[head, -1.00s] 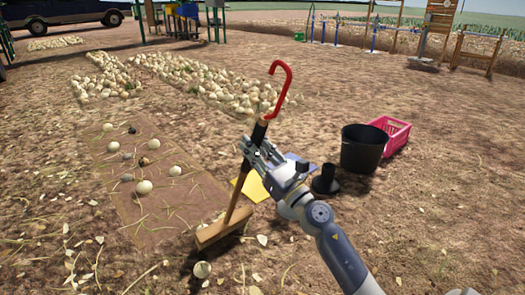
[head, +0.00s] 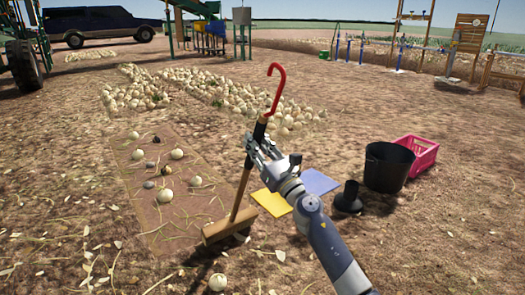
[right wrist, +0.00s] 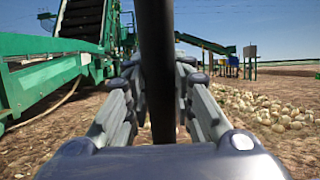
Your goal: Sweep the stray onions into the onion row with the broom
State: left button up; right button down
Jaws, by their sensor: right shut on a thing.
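My right gripper (head: 262,153) is shut on the broom's dark upper handle, and the handle (right wrist: 157,70) stands between its fingers in the right wrist view. The broom (head: 241,192) is slightly tilted, with a red hook on top and a wooden head (head: 230,226) low at or near the ground; exact contact is unclear. Several stray onions (head: 165,195) lie with dark clods on a flat brown strip (head: 150,225) left of the broom head. One onion (head: 217,282) lies in front of the head. The onion row (head: 215,88) is behind the strip. My left gripper is not visible.
A black bucket (head: 388,168), a pink crate (head: 424,153) and a black pot-like thing (head: 348,198) stand to the right. A yellow sheet (head: 271,202) and a blue sheet (head: 318,181) lie behind the broom head. Green machinery (right wrist: 50,85) shows in the wrist view. The right foreground is open soil.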

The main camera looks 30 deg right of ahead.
jog(key=w+b, duration=0.2)
jog(key=w, duration=0.2)
jog(key=shift+w+a, duration=0.15)
jog(key=shift+w+a+b, duration=0.15)
jog(key=shift+w+b, duration=0.85)
jog(key=shift+w, duration=0.35)
jog(key=shift+w+a+b, duration=0.1)
jog(key=shift+w+b, duration=0.85)
jog(key=shift+w, duration=0.35)
jog(key=shift+r, duration=0.1)
